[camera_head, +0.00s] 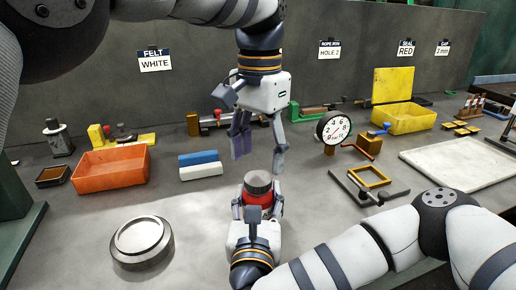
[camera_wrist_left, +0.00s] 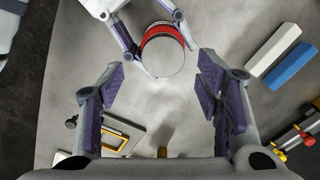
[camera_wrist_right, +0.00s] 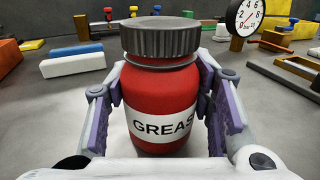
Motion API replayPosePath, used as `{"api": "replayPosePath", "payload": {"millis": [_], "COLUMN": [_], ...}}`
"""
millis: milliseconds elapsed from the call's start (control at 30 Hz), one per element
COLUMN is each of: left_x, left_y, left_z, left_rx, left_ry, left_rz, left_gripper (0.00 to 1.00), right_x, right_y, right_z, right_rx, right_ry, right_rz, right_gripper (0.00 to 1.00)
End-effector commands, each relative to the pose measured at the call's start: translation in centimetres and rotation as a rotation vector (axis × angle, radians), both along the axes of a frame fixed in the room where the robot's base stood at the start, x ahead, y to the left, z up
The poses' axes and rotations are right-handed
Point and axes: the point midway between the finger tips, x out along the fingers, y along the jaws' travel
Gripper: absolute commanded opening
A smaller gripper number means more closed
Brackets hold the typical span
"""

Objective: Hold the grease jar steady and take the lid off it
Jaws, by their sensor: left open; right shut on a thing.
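The red grease jar (camera_wrist_right: 160,105) stands upright on the bench with its grey ribbed lid (camera_wrist_right: 160,38) on top. In the head view the jar (camera_head: 257,194) and lid (camera_head: 258,181) are at centre front. My right gripper (camera_head: 257,208) is shut on the jar body, one finger on each side below the lid; its fingers also show in the right wrist view (camera_wrist_right: 160,100). My left gripper (camera_head: 262,150) is open and empty, pointing down above the jar and apart from it. In the left wrist view the jar lid (camera_wrist_left: 163,55) lies just beyond its open fingers (camera_wrist_left: 165,85).
An orange tray (camera_head: 112,168) and blue and white blocks (camera_head: 199,164) are left of the jar. A round metal ring piece (camera_head: 141,242) lies front left. A dial gauge (camera_head: 333,128), a small frame fixture (camera_head: 370,177) and a pale slab (camera_head: 460,162) are on the right.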

Motion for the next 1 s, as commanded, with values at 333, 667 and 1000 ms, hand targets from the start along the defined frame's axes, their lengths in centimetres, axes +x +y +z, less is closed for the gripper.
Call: {"api": "replayPosePath", "payload": {"millis": [333, 667, 1000], "left_x": [0.0, 0.3, 0.3], "left_y": [-0.2, 0.2, 0.2], "left_z": [2.6, 0.2, -4.5], "left_rx": [-0.017, -0.012, -0.011], "left_ry": [0.005, -0.003, -0.006], "left_rz": [-1.126, -1.345, -1.34], "left_gripper": [0.59, 0.59, 0.59], "right_x": [0.0, 0.0, 0.0], "right_y": [0.0, 0.0, 0.0], "right_z": [-0.1, -0.1, -0.1], "right_rx": [0.0, 0.0, 0.0], "right_ry": [0.002, 0.002, 0.002], "right_rz": [0.0, 0.0, 0.0], "right_gripper": [0.0, 0.0, 0.0]}}
